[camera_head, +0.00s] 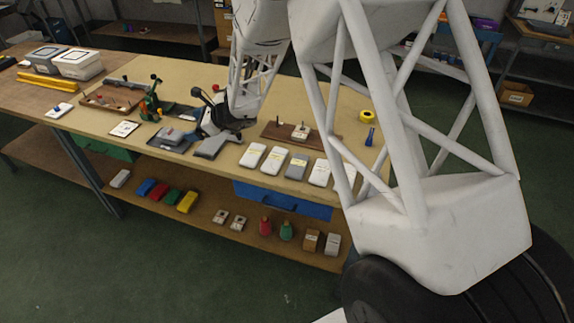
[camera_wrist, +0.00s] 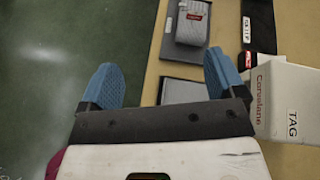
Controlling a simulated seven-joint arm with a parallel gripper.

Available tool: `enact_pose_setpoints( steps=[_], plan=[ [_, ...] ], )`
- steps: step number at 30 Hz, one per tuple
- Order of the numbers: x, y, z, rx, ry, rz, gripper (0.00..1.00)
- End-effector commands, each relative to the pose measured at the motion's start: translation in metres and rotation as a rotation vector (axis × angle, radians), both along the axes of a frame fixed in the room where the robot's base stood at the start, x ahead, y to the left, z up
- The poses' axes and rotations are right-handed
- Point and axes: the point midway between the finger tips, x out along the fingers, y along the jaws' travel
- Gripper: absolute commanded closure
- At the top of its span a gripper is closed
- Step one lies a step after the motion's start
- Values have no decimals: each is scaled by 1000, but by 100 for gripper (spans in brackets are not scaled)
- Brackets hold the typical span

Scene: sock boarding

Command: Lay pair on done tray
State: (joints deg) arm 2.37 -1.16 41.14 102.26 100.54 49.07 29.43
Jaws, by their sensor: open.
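A folded grey pair (camera_wrist: 193,20) with a red-and-white label lies on a dark grey tray (camera_wrist: 168,48) at the top of the wrist view. In the head view the grey pair (camera_head: 172,135) lies on the dark tray (camera_head: 157,144) near the table's front edge. Which tray is the done tray, I cannot tell.
A white box marked TAG (camera_wrist: 290,95) stands close right of my gripper. A second flat grey plate (camera_wrist: 183,92) is partly hidden by my gripper. Several white and grey folded items (camera_head: 275,158) line the table's front edge. A wooden board (camera_head: 285,133) lies behind them.

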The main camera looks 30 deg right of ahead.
Motion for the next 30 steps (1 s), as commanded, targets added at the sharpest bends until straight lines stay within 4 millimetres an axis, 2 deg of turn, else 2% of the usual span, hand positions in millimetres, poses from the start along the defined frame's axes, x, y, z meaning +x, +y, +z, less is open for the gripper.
enact_pose_setpoints(
  steps=[1,3,12,21,30],
  plan=[
    [-13,3,18,-40,-30,51,11],
    [-34,6,38,-103,-69,130,11],
    [-134,10,107,-386,-241,474,11],
    [-240,-6,152,-682,-394,810,11],
    [-343,-38,177,-991,-510,1139,11]
  ],
)
